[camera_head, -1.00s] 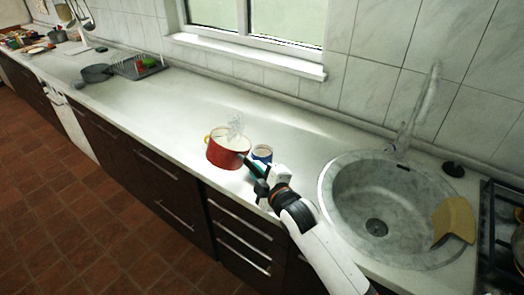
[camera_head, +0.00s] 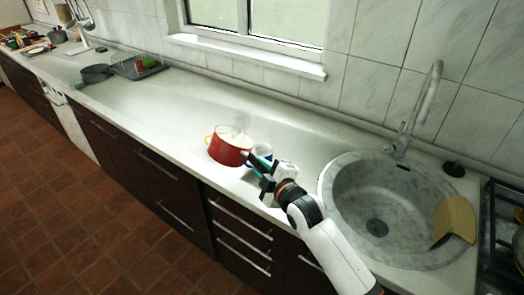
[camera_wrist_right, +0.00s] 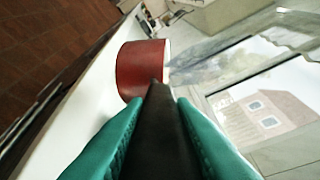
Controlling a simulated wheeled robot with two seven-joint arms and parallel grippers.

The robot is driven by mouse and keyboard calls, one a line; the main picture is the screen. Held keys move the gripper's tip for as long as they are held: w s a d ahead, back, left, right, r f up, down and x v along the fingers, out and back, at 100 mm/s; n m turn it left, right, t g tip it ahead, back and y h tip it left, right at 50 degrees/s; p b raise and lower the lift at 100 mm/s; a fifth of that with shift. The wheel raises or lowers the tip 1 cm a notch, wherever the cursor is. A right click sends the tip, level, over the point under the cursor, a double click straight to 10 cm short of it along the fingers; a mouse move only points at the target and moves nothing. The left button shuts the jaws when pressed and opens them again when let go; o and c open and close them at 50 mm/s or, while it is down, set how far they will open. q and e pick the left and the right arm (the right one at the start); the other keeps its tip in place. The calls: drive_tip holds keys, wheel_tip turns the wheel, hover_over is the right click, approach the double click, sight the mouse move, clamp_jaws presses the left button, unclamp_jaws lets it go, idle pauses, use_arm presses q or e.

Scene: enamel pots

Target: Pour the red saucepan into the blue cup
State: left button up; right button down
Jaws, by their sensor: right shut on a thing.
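The red saucepan (camera_head: 229,152) is held above the worktop in the head view, with pale contents and faint steam at its top. It also shows in the right wrist view (camera_wrist_right: 140,72). My right gripper (camera_head: 262,169) is shut on its dark handle (camera_wrist_right: 160,125), between the teal finger pads. Something yellow (camera_head: 208,139), perhaps another cup's edge, shows behind the saucepan's left side. My left gripper is not in view.
The marble sink (camera_head: 345,200) with its tap (camera_head: 425,100) lies to the right, with a yellow-brown cloth or board (camera_head: 455,219) on its rim. A grey pan (camera_head: 96,73) and a dish rack (camera_head: 138,67) stand far left. The worktop between is clear.

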drive_tip(key=shift+w+d+r+m+y+b, duration=0.2)
drive_tip(key=shift+w+d+r+m, duration=0.1)
drive_tip(key=shift+d+r+m, duration=0.15)
drive_tip(key=shift+w+d+r+m+y+b, duration=0.1)
drive_tip(key=shift+w+d+r+m+b, duration=0.2)
drive_tip(key=shift+d, duration=0.2)
idle(2.5)
drive_tip(key=shift+f, duration=0.1)
